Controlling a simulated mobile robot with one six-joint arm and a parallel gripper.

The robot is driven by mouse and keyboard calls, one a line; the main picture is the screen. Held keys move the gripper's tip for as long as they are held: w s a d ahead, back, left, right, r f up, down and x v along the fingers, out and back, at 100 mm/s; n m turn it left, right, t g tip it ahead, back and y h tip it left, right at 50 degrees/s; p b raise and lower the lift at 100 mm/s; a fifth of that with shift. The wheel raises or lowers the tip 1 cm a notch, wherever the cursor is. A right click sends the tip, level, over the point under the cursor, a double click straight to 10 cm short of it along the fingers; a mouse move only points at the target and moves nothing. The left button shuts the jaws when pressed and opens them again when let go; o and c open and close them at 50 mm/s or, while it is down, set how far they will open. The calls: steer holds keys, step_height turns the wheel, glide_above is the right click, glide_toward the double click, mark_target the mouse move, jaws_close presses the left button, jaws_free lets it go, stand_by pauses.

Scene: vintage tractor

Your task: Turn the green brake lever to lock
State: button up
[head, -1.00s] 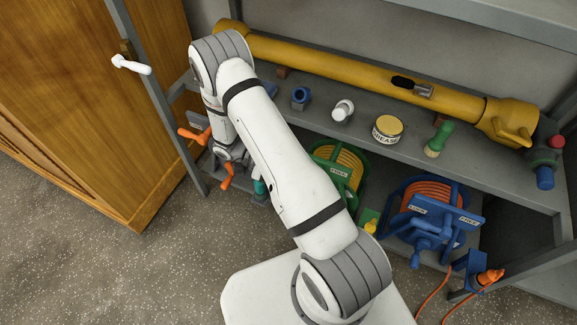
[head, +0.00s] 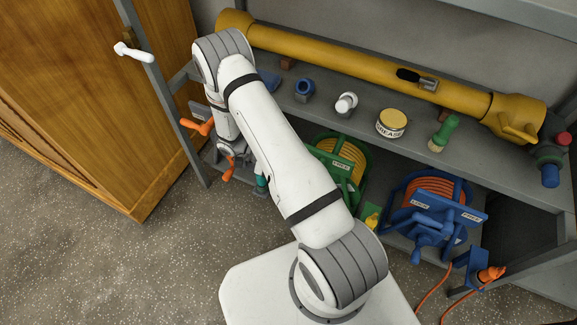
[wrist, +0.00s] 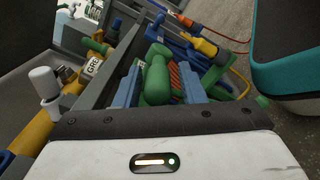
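The green reel (head: 354,190) stands on the lower shelf, partly behind my arm in the head view. A "FREE" label shows on its bar; the opposite end of the bar is hidden. In the wrist view a rounded green lever handle (wrist: 157,84) stands just ahead of the camera. My gripper (wrist: 160,76) shows as two light blue fingers, one on each side of the green handle. The fingers are apart, with a gap visible on the right of the handle. I cannot tell whether either finger touches it. In the head view my arm hides the fingers.
The blue reel (head: 432,205) with orange hose stands right of the green one. The upper shelf holds a grease tin (head: 391,124), a green-handled brush (head: 443,134) and a yellow tube (head: 350,66). Orange handles (head: 198,126) stick out near my wrist. A wooden cabinet (head: 85,80) stands left.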

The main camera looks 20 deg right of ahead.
steer(key=shift+o, duration=0.5)
steer(key=shift+r, duration=0.15)
step_height(320, 180, up, 10)
steer(key=p, duration=0.3)
